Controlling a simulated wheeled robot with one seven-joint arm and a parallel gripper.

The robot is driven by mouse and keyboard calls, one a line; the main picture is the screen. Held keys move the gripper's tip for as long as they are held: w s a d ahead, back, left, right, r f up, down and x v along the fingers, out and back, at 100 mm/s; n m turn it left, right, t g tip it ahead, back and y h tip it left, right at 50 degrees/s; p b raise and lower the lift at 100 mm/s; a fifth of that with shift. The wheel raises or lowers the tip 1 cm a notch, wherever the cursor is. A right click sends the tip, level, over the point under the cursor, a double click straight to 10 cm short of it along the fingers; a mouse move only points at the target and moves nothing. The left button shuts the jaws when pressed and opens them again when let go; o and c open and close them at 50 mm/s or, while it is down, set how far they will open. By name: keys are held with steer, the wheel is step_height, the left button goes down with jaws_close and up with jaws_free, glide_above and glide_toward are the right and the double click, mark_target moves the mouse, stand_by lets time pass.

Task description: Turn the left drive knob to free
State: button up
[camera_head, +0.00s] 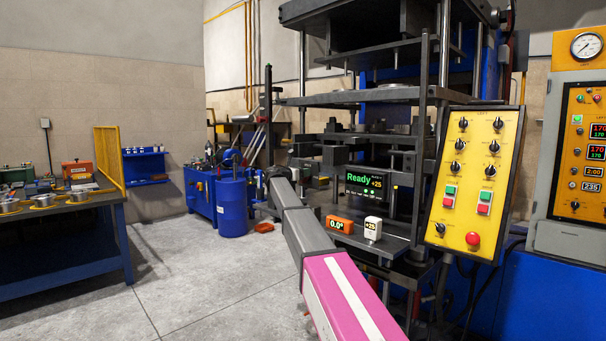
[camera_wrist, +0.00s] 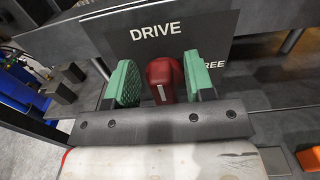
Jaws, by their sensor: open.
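In the wrist view, a red drive knob (camera_wrist: 165,80) stands in front of a dark plate (camera_wrist: 153,47) lettered DRIVE. The word FREE is partly visible to the right of the knob, cut by my right finger. A short white mark shows on the knob's near face. My gripper (camera_wrist: 158,82) is open, with one green pad on each side of the knob. A gap shows at the left pad; the right pad is close, and I cannot tell whether it touches. In the head view my arm reaches to the press's left side; the knob cannot be made out there.
The press (camera_head: 345,160) carries a display (camera_head: 370,183) reading Ready +25. An orange readout (camera_head: 339,224) showing 0.0° and a white box (camera_head: 373,228) stand on its front ledge. A yellow control panel (camera_head: 474,180) is to the right. Open floor lies left of my arm.

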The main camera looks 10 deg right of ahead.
mark_target(311, 177)
steer(key=shift+w+d, duration=0.15)
steer(key=shift+d, duration=0.05)
steer(key=c, duration=0.6)
steer(key=shift+o, duration=0.2)
steer(key=shift+d+m, duration=0.1)
steer(key=shift+m, duration=0.3)
steer(key=m, duration=0.2)
steer(key=shift+s+d+m, duration=0.15)
steer(key=shift+s+m, duration=0.2)
steer(key=shift+m, duration=0.05)
steer(key=m, duration=0.4)
steer(key=s+f+m, duration=0.1)
steer(key=m, duration=0.4)
steer(key=d+f+m, duration=0.1)
steer(key=m, duration=0.4)
steer(key=shift+s+f, duration=0.2)
steer(key=shift+f, duration=0.05)
steer(key=shift+m, duration=0.3)
